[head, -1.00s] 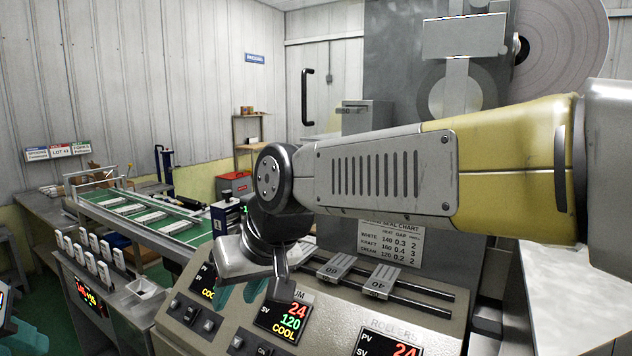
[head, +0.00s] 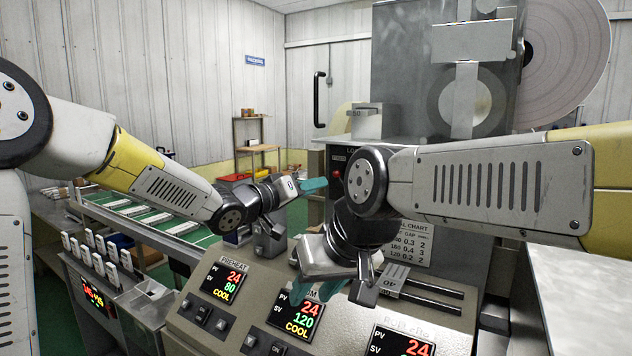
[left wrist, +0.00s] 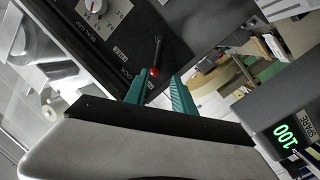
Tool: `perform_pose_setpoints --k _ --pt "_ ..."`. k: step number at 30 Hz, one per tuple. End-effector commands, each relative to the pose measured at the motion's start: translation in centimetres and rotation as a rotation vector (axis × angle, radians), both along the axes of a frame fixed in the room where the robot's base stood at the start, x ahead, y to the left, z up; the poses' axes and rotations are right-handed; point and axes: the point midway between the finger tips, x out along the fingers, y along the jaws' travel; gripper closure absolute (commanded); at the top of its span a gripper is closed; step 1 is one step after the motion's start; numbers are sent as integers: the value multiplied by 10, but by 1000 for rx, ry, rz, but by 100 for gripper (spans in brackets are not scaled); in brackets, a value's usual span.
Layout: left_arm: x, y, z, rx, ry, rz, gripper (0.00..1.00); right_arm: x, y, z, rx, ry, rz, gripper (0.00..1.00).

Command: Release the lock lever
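The lock lever is a black rod with a red knob (left wrist: 153,72) on a black panel marked LOCK in the left wrist view. My left gripper (left wrist: 158,90) has its two teal fingers apart, with the knob just ahead of the gap between their tips; I cannot tell whether they touch it. In the head view my left gripper (head: 312,185) is close to the dark panel (head: 340,158) at the machine's front, and the lever is not clear there. My right gripper (head: 345,287) hangs over the sloped console; its finger gap is hidden.
The sloped console (head: 235,325) with lit displays lies below both grippers. My right forearm crosses in front of the machine and hides part of its front. A seal chart (head: 412,240) is behind it. A green conveyor (head: 150,215) runs at the left.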

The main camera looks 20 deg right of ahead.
Motion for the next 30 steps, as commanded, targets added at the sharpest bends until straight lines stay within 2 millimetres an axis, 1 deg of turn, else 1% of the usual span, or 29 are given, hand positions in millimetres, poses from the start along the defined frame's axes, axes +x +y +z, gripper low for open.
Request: perform_pose_setpoints --k 5,12,18,22,28,29,30 --pt "2 -18 3 -37 5 -32 69 0 0 0 0 0 0 64" --pt "21 -52 2 -35 5 -30 69 0 0 0 0 0 0 64" --pt "31 -72 3 -33 4 -30 69 0 0 0 0 0 0 64" --pt "34 -75 2 -32 4 -27 69 0 0 0 0 0 0 64" --pt "35 -75 2 -32 3 -27 69 0 0 0 0 0 0 64" --pt "34 -75 2 -32 3 -27 71 0 0 0 0 0 0 64" --pt "34 -75 2 -32 3 -27 79 0 0 0 0 0 0 64"
